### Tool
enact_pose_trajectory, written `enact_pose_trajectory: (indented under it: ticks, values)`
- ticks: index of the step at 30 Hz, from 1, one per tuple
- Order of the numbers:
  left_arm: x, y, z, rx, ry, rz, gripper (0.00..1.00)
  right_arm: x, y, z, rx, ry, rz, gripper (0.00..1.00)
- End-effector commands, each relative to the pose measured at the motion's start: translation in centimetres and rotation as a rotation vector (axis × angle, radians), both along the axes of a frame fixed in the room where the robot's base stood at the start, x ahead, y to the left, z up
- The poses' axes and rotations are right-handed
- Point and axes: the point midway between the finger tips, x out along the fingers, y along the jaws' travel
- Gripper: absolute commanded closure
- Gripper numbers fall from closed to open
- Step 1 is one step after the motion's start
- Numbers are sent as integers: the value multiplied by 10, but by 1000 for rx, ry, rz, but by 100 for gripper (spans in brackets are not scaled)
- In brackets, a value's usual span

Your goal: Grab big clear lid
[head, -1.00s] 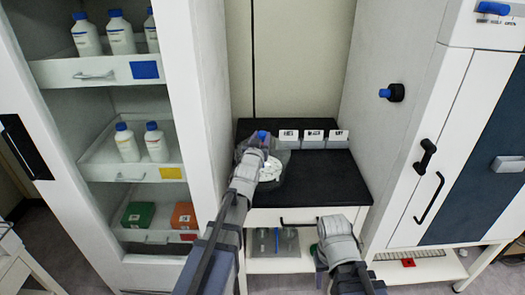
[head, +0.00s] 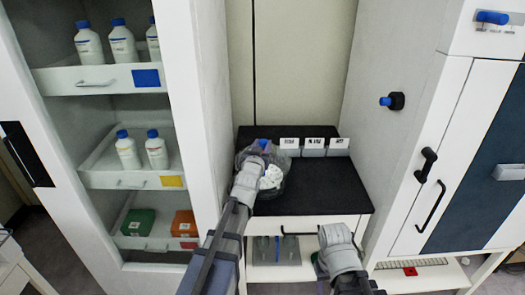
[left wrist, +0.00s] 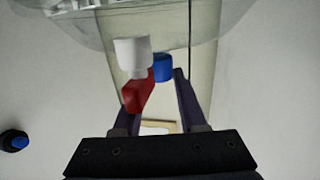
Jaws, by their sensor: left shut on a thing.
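The big clear lid (head: 281,163) is a see-through dome at the left of the black bench top (head: 325,190), with a blue part (head: 262,143) at its top. My left gripper (head: 259,152) is over it and shut on its fitting. In the left wrist view, the fitting shows blue (left wrist: 162,68), white (left wrist: 132,55) and red (left wrist: 139,93) parts around the fingers. The clear rim (left wrist: 235,20) spans the top of that view. I cannot tell if the lid touches the bench.
Several small containers with white labels (head: 313,146) stand behind the lid. A tall white cabinet with bottles (head: 125,42) flanks the bench on the left. The freeze dryer (head: 400,150) with a blue knob stands on the right. The bench top's right and front are clear.

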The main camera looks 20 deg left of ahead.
Motion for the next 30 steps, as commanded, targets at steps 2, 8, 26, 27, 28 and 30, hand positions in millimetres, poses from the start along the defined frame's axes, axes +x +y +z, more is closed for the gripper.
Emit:
enact_pose_trajectory:
  ticks: [2,8,26,27,28,30]
  values:
    - [0,0,4,0,-3,-1,100,0,0,4,0,0,0,50]
    - [0,0,20,0,-3,-1,100,0,0,20,0,0,0,50]
    - [0,0,98,-1,-3,-1,100,0,0,98,0,0,0,50]
    - [0,0,100,0,-3,-1,100,0,0,99,0,0,0,50]
    - [0,0,101,0,-3,-1,100,0,0,100,0,0,0,50]
    - [0,0,101,0,-3,-1,100,0,0,101,0,0,0,50]
